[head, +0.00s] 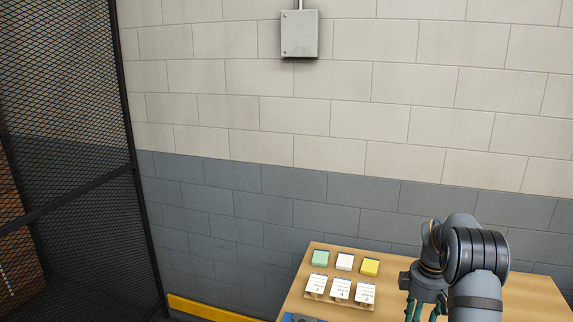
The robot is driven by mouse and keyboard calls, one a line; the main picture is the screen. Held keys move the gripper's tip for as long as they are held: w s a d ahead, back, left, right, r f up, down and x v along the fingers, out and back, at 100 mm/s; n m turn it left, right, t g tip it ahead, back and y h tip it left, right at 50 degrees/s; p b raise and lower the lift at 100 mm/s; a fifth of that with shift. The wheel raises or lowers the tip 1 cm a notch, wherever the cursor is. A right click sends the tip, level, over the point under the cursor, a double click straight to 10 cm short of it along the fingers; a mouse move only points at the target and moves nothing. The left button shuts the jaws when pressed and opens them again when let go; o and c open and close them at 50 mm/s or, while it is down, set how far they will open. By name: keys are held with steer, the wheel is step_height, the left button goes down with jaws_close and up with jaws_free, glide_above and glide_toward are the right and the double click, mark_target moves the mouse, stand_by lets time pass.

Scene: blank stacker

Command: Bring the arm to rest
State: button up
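My gripper (424,309) points down over the right part of the wooden table (520,297), at the bottom edge of the head view. Its teal fingers show only in their upper part and the tips are cut off by the frame. Whether it is open or shut, or holds anything, I cannot tell. My arm (476,262) is bent and comes in from the lower right.
On the table, left of my gripper, lie a green block (320,258), a white block (345,262) and a yellow block (369,267). Labelled cards (340,289) stand in front. A blue-grey thing (300,318) is cut off below. A mesh fence (75,130) stands left.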

steer(key=shift+m, duration=0.4)
step_height(320, 180, down, 5)
steer(key=shift+r, duration=0.1)
steer(key=m+b, duration=0.1)
steer(key=m, duration=0.3)
steer(key=m+b, duration=0.1)
steer(key=m, duration=0.7)
steer(key=shift+b, duration=0.4)
steer(key=m, duration=0.5)
steer(key=shift+r, duration=0.1)
steer(key=shift+r+b, duration=0.3)
steer(key=shift+r, duration=0.3)
